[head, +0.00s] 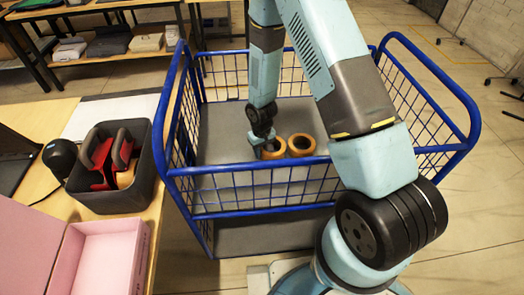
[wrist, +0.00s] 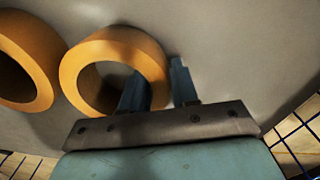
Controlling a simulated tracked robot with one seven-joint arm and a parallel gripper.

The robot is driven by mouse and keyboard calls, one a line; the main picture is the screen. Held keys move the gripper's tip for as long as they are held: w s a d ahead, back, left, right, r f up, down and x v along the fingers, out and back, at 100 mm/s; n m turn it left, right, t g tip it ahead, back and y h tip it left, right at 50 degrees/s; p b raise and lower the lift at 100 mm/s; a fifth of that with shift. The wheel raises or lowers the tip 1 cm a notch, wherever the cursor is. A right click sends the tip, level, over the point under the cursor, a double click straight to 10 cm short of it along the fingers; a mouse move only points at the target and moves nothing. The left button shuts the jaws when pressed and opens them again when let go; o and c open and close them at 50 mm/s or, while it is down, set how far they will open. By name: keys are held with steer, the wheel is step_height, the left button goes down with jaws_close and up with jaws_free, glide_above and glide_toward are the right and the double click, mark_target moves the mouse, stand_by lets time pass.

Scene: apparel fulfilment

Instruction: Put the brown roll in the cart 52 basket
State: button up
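Two brown-orange rolls lie side by side on the grey floor of the blue wire cart basket (head: 240,167). The left roll (head: 273,156) is under my gripper (head: 262,141); the right roll (head: 311,146) is beside it. In the wrist view, the near roll (wrist: 113,46) has its wall between the fingers of my gripper (wrist: 158,85). One finger is in the hole and the other outside, with a slim gap by the outer finger. The fingers stand apart. The other roll (wrist: 38,60) is further left. No cart number is readable.
The blue top rail and mesh walls surround my arm. A table at the left holds a dark grey bin (head: 112,197) with red and brown items and a pink box (head: 100,262). Shelves with folded clothes (head: 108,42) stand behind. The rest of the basket floor is clear.

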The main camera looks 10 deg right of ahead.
steer(key=shift+o, duration=1.4)
steer(key=s+d+r+m+t, duration=0.1)
steer(key=d+r, duration=0.2)
steer(key=r, duration=0.9)
steer(key=s+d+r+t, duration=0.1)
steer(key=d+r, duration=0.2)
steer(key=r, duration=0.9)
steer(key=s+d+r+m+t, duration=0.1)
steer(key=s+d+r, duration=0.15)
steer(key=r, duration=1.05)
steer(key=s+d+r+m+t, duration=0.1)
steer(key=s+d+r, duration=0.3)
steer(key=s+r, duration=0.3)
steer(key=s+d+r+m+t, duration=0.1)
steer(key=s+d+r, duration=0.3)
steer(key=s+r, duration=0.4)
steer(key=s, duration=0.3)
steer(key=shift+r+t, duration=0.2)
steer(key=shift+t, duration=0.1)
steer(key=shift+s, duration=0.1)
